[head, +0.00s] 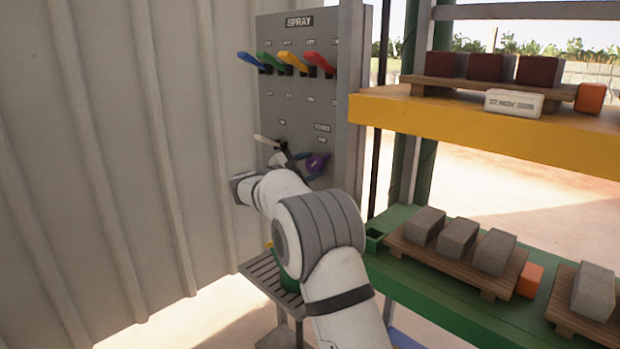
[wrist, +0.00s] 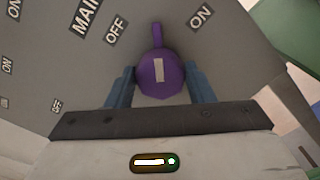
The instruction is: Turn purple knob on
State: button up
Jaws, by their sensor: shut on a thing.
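The purple knob (head: 318,162) is on the lower part of the grey control panel (head: 285,115). In the wrist view the knob (wrist: 158,77) shows a round body with a pale mark and a narrow tab pointing up. The tab lies between the OFF label (wrist: 116,30) and the ON label (wrist: 201,17). My gripper (wrist: 161,72) has one blue finger on each side of the knob and is shut on it. In the head view my wrist partly hides the panel's lower part.
Blue, green, yellow and red levers (head: 288,61) stick out high on the panel under the SPRAY sign. A white-handled lever (head: 266,140) is left of the knob. A yellow shelf (head: 450,118) and a green shelf (head: 440,292) with blocks stand close on the right.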

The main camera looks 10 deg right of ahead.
jog(key=m+b, duration=0.6)
jog(key=shift+f, duration=0.35)
jog(key=shift+r+m+b, duration=0.1)
jog(key=shift+m+b, duration=1.05)
jog(key=shift+m, duration=0.05)
jog(key=shift+r, duration=0.1)
jog(key=o, duration=1)
jog(key=shift+c, duration=0.2)
jog(key=p+v, duration=0.1)
jog(key=v, duration=0.6)
jog(key=shift+s+a, duration=0.25)
